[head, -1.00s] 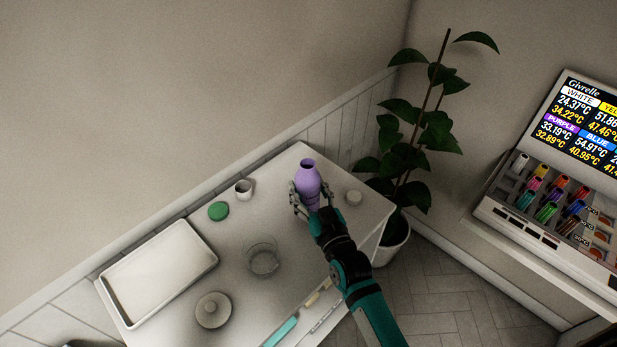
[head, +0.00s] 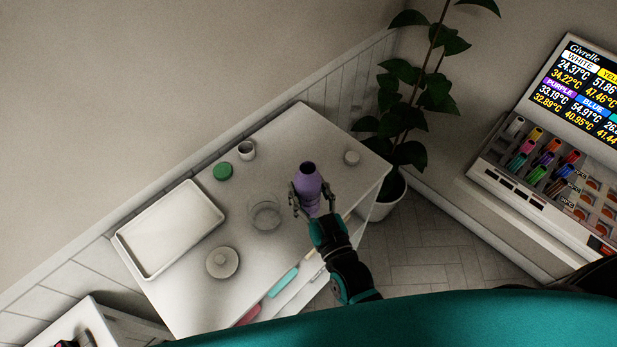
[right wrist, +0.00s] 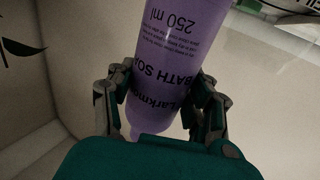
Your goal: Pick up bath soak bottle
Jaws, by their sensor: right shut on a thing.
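The bath soak bottle (head: 308,178) is purple with a dark open-looking top and shows near the middle of the head view. My right gripper (head: 307,190) is shut on it, with one finger on each side of its body. In the right wrist view the bottle (right wrist: 178,60) fills the space between the fingers, and its label reads "BATH SO…" and "250 ml" upside down. The bottle appears over the right part of the white table (head: 300,130), near its front edge. Its height above the top is hard to judge. My left gripper is not in view.
A potted plant (head: 385,200) stands beyond the right end.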

